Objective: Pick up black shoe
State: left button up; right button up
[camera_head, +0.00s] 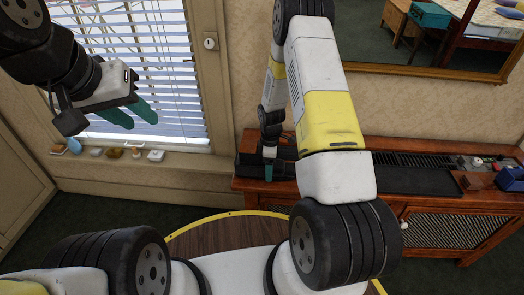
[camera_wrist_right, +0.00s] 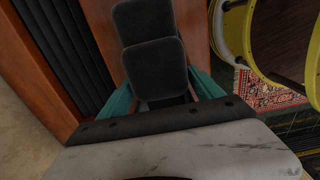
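My right gripper (camera_head: 269,172) reaches down to the left end of the wooden cabinet, beside a black thing. In the right wrist view, its teal fingers (camera_wrist_right: 165,90) stand on either side of a dark, rounded, two-part thing, probably the black shoe (camera_wrist_right: 154,58). I cannot tell whether the fingers press on it, as their tips are hidden. My left gripper (camera_head: 132,114) is raised in front of the window, its two teal fingers apart and empty, well away from the cabinet.
Several small objects line the windowsill (camera_head: 180,163). A mirror hangs above the cabinet.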

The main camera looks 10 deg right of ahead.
jog(key=c, duration=1.1)
jog(key=shift+r, duration=0.2)
